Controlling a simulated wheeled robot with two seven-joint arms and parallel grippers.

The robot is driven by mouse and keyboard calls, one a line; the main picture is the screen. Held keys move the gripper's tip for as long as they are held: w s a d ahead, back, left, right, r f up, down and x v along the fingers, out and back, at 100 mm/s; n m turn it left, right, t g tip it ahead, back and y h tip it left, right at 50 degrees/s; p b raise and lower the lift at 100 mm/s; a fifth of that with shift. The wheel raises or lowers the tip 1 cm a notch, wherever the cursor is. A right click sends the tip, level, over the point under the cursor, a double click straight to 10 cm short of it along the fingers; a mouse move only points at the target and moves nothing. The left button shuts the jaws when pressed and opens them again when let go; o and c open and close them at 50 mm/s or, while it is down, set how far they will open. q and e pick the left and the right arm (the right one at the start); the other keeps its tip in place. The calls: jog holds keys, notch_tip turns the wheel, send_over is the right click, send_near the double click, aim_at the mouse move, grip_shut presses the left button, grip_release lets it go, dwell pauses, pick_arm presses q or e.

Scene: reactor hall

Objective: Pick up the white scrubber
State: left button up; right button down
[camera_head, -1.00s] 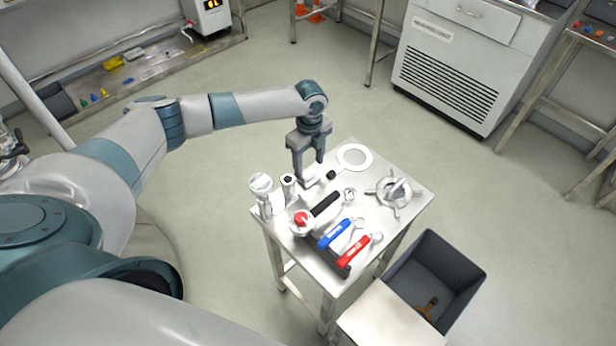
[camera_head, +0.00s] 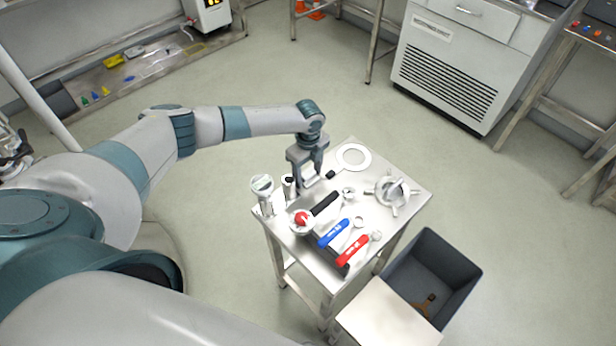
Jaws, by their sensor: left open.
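The white scrubber appears as a small white block (camera_head: 309,174) at the far left edge of the small metal table (camera_head: 405,218), mostly hidden by my left gripper. My left gripper (camera_head: 310,182) points down over it, with its open fingers on either side of the block. I cannot tell whether the fingers touch it. My right gripper is not in view.
Close by stand a gauge (camera_head: 262,186) and a white cylinder (camera_head: 289,186). A grey bin (camera_head: 455,262) stands at lower right.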

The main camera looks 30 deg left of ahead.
aim_at(307, 173)
pick_arm(q)
jog(key=c, duration=0.8)
jog(key=shift+r, duration=0.1)
notch_tip(307, 173, up, 10)
jog(key=b, duration=0.3)
jog(key=o, duration=0.4)
jog(key=shift+c, duration=1.6)
jog(key=shift+a, duration=0.15)
